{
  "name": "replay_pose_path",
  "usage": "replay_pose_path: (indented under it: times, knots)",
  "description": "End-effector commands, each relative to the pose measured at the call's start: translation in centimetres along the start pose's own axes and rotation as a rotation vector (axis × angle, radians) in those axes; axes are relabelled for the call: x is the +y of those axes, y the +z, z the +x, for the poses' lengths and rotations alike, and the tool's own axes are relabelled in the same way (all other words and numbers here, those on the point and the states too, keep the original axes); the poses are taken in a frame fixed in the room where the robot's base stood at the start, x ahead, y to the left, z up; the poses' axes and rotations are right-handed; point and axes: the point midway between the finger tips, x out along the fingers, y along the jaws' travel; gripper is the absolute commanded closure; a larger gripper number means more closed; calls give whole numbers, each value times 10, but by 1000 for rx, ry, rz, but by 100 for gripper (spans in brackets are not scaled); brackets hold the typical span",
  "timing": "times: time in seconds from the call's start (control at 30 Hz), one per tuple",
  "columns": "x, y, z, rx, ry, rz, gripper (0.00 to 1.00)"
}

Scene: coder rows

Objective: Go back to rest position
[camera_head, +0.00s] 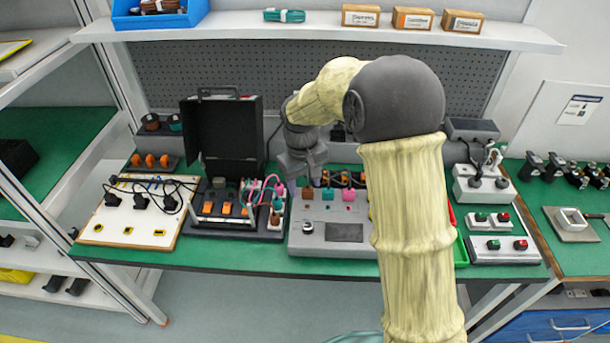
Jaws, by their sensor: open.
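My arm reaches up from the lower right of the view, in a yellowish cover with dark grey joints, and bends left over the green workbench (190,258). My gripper (308,180) points down above the back of a grey device (325,238) with coloured plugs along its rear edge. The gripper is small and dark here, and its fingertips are hard to make out. It is open, and I see nothing held in it. I cannot tell its exact height above the plugs. My forearm hides part of the bench to the right.
Left of the gripper stand an open black case (222,140) with orange switches and a white board (135,215) with black plugs. Control boxes (493,246) with red and green buttons stand at the right. A white shelf (320,28) crosses above the arm, with a pegboard behind.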

Motion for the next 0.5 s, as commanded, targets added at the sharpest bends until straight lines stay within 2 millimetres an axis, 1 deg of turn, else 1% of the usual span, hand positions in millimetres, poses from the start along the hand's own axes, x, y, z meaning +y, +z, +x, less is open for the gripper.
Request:
replay_pose_path:
  times: [0.17,0.27,0.37,0.47,0.5]
  knots:
    - [0,0,0,0,0,1,48]
    - [3,6,-1,4,0,13,48]
    - [10,22,-5,18,1,49,48]
    - [22,51,-10,43,0,117,48]
    - [26,65,-11,55,1,150,48]
